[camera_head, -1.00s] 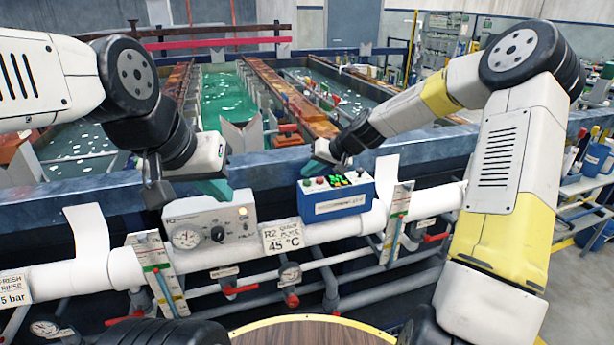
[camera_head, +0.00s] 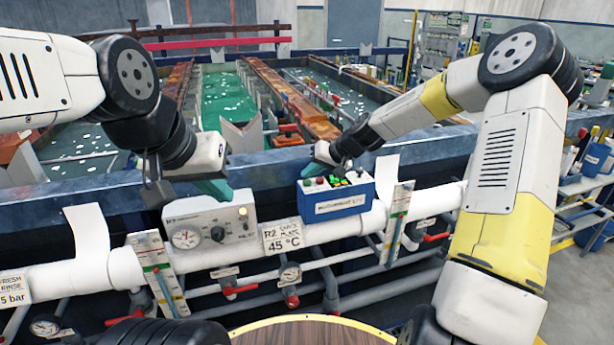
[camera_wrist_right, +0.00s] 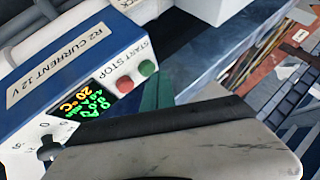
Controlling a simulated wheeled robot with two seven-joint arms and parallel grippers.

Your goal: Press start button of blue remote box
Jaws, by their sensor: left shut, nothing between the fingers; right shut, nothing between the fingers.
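The blue remote box (camera_head: 337,205) sits on the white pipe in the head view, its sloped top facing up. In the right wrist view the box (camera_wrist_right: 75,60) shows a lit display (camera_wrist_right: 88,102), a green button (camera_wrist_right: 148,67) and a red button (camera_wrist_right: 125,84) near the words START STOP. My right gripper (camera_head: 314,167) is shut and empty, over the far edge of the box. Its teal fingertips (camera_wrist_right: 158,92) appear close beside the buttons; I cannot tell whether they touch. My left gripper (camera_head: 216,190) is shut and empty above the grey gauge box.
The grey box (camera_head: 210,222) with a dial and knob stands left of the blue box. A 45 °C sign (camera_head: 283,237) hangs between them. An upright gauge strip (camera_head: 397,222) stands to the right. Tanks with green liquid (camera_head: 225,105) lie behind the rail.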

